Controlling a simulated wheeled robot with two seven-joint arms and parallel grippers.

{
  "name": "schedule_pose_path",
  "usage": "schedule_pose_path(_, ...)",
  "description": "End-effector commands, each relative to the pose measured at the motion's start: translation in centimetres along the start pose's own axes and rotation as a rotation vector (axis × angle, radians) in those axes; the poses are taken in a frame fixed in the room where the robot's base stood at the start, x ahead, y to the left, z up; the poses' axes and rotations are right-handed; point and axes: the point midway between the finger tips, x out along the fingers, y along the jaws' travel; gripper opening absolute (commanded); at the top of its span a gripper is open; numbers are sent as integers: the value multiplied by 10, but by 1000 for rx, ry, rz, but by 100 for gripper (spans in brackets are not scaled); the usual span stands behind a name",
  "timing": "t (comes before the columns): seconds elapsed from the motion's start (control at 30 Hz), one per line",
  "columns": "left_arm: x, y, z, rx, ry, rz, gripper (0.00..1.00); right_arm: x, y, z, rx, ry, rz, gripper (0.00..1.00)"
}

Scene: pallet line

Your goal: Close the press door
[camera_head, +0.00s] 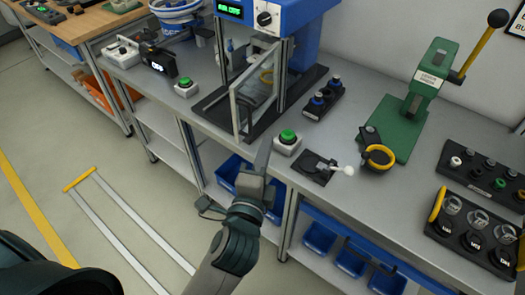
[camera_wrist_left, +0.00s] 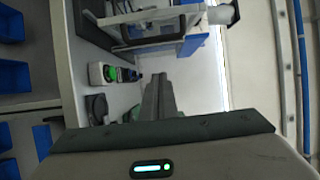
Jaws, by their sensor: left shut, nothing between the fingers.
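The press (camera_head: 303,18) is a blue machine with a lit display and a dial, standing on the grey bench. Its door (camera_head: 251,106) is a clear panel in a light metal frame. My right gripper is not in view.
A green-button box (camera_head: 288,140) sits close to my left fingertips. A small black lever unit (camera_head: 318,168) and a green hand press (camera_head: 405,125) stand to the right. Another green-button box (camera_head: 186,86) is at left. Blue bins (camera_head: 320,236) hang below the bench.

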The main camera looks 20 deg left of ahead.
Motion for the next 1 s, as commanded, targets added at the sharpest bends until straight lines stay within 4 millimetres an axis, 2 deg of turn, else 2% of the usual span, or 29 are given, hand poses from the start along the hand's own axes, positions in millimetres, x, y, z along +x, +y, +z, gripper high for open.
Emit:
schedule_pose_path(0.2, 37, -3, 0, 1, -1, -1, 0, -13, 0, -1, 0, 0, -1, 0)
schedule_pose_path(0.43, 70, -3, 1, 0, -1, 0, 0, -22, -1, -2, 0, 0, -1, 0)
schedule_pose_path(0.7, 56, -1, 31, 2, -1, 1, 0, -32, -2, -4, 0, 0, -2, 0)
schedule_pose_path(1.0, 53, 0, 38, 0, 1, 1, 0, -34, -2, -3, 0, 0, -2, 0)
